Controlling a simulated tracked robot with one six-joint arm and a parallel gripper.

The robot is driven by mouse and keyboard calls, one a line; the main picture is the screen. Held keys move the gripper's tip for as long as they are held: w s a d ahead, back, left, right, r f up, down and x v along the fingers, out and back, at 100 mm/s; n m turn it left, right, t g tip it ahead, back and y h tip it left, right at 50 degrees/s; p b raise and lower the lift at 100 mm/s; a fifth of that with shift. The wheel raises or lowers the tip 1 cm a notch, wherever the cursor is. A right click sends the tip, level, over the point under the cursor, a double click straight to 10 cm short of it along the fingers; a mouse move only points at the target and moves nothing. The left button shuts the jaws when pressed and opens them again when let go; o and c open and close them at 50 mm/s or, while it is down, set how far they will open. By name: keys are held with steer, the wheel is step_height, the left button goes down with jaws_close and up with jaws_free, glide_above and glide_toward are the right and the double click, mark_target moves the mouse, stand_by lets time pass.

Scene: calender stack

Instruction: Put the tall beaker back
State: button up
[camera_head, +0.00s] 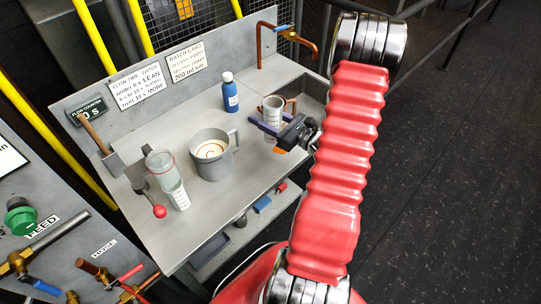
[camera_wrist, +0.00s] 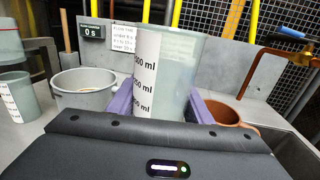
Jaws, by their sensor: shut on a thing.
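My gripper (camera_head: 270,128) is shut on the tall beaker (camera_head: 273,104), a clear vessel with a white ml scale strip. The beaker is upright between the purple fingers, at the right end of the workbench by the sink. In the wrist view the beaker (camera_wrist: 176,75) fills the middle, with one finger (camera_wrist: 122,104) on its left and the other on its right. Its lower part is hidden behind my gripper body. I cannot tell whether it holds liquid.
A grey jug (camera_head: 213,155) stands mid-bench, with a clear measuring vessel (camera_head: 177,190) and red-knobbed lever (camera_head: 158,211) left of it. A blue bottle (camera_head: 230,95) stands behind. A copper mug (camera_wrist: 228,112) is close behind the right finger. A copper tap (camera_head: 262,45) rises behind the sink (camera_head: 312,92).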

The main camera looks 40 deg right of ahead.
steer(key=shift+a+f, duration=0.1)
steer(key=shift+f, duration=2.8)
steer(key=shift+f, duration=2.1)
steer(key=shift+f, duration=0.15)
steer(key=o, duration=1.2)
steer(key=shift+o, duration=0.2)
